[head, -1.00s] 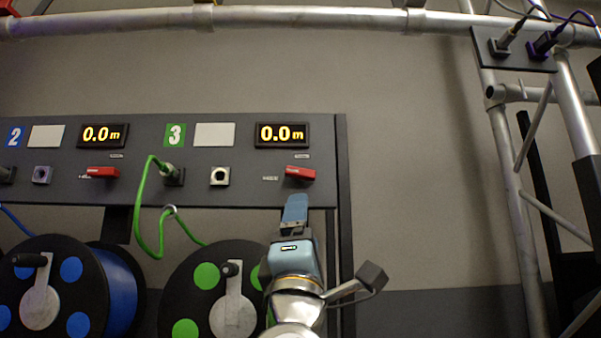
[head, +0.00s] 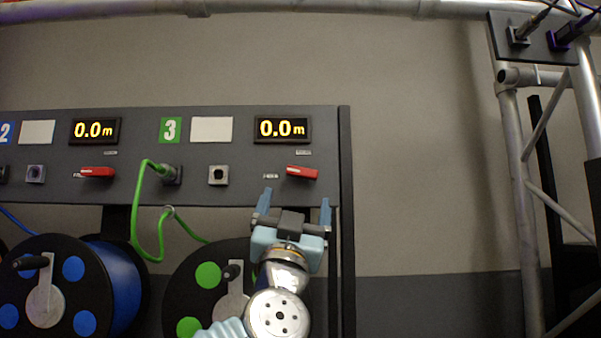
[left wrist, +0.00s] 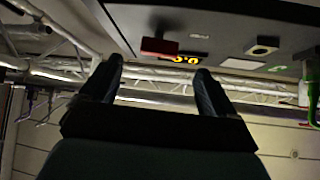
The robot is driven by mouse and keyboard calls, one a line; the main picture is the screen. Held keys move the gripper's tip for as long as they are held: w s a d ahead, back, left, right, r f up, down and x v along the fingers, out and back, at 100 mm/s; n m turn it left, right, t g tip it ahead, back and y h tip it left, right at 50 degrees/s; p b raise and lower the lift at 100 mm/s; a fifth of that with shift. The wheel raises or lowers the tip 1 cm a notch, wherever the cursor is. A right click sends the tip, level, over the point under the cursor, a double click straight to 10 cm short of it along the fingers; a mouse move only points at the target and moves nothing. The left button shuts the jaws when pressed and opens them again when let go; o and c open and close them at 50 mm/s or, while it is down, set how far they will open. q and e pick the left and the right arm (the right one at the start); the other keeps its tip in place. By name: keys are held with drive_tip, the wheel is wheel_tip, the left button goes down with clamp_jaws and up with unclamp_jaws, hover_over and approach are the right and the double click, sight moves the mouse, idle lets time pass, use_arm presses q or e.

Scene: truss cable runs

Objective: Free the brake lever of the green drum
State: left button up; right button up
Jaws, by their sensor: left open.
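The green drum (head: 208,275) hangs under the panel section marked 3, partly hidden by my left arm. Its red brake lever (head: 301,172) sits on the panel under the right display, slightly tilted down to the right. My left gripper (head: 295,203) points up just below the lever, its two fingers spread wide with nothing between them. In the left wrist view the lever (left wrist: 159,46) lies ahead, between the lines of the open fingertips (left wrist: 159,68), and looks apart from them. My right gripper is not in view.
The green cable (head: 150,205) loops from a panel socket left of my gripper. A square socket (head: 218,175) sits left of the lever. The blue drum (head: 115,285) and another red lever (head: 97,172) are further left. Open wall lies right of the panel, before the truss (head: 515,150).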

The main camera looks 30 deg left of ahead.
sight(302, 177)
use_arm(q)
drive_tip(key=p+x, duration=0.2)
drive_tip(key=x, duration=0.5)
drive_tip(key=shift+w+r, duration=0.15)
drive_tip(key=shift+w, duration=0.05)
drive_tip(key=c, duration=1.1)
drive_tip(key=shift+o, duration=0.2)
drive_tip(key=shift+d+n+g+y, duration=0.1)
drive_tip(key=shift+n+g+y, duration=0.45)
drive_tip(key=shift+n+y, duration=0.7)
drive_tip(key=shift+n+g+y, duration=0.55)
drive_tip(key=shift+n+y, duration=0.6)
drive_tip(key=shift+n, duration=0.2)
drive_tip(key=o, duration=1.1)
drive_tip(key=shift+c, duration=0.2)
